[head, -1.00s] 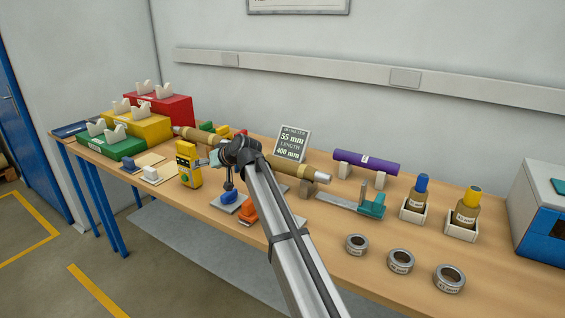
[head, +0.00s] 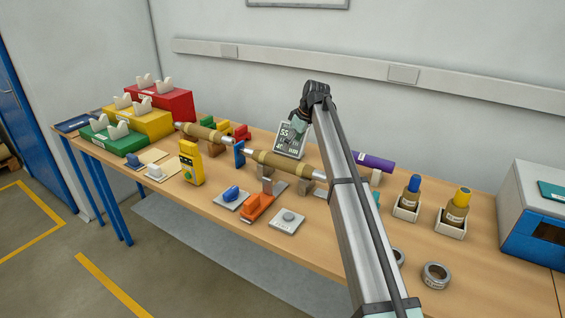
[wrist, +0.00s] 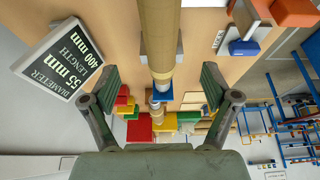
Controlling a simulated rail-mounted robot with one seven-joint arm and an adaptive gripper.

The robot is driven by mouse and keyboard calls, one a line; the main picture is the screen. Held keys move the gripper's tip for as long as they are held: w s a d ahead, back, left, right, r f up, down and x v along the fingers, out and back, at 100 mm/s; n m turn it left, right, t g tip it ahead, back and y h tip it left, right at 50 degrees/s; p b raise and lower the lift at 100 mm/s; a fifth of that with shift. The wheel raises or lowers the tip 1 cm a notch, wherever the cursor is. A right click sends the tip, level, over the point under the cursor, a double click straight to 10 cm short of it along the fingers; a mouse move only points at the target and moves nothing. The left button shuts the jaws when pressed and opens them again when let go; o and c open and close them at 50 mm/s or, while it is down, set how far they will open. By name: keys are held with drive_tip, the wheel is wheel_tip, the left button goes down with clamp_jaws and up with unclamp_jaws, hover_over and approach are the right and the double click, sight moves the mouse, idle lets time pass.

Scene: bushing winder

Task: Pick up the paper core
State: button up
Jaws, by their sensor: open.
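A similar tan tube (head: 203,133) on a shaft lies further left. In the wrist view my gripper (wrist: 157,84) is open and empty. A tan tube (wrist: 160,28) runs lengthwise between its fingers in the picture, apart from both.
The size sign (head: 290,139) reads 55 mm and 400 mm. A purple roll (head: 374,162), bottles in white trays (head: 405,209) and tape rolls (head: 436,275) are to the right. A yellow meter (head: 190,163), an orange tool (head: 257,206) and colored bins (head: 164,106) are to the left.

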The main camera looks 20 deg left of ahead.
sight(284, 158)
drive_tip(key=p+x, duration=0.3)
drive_tip(key=x, duration=0.8)
clamp_jaws()
drive_tip(key=shift+r, duration=0.1)
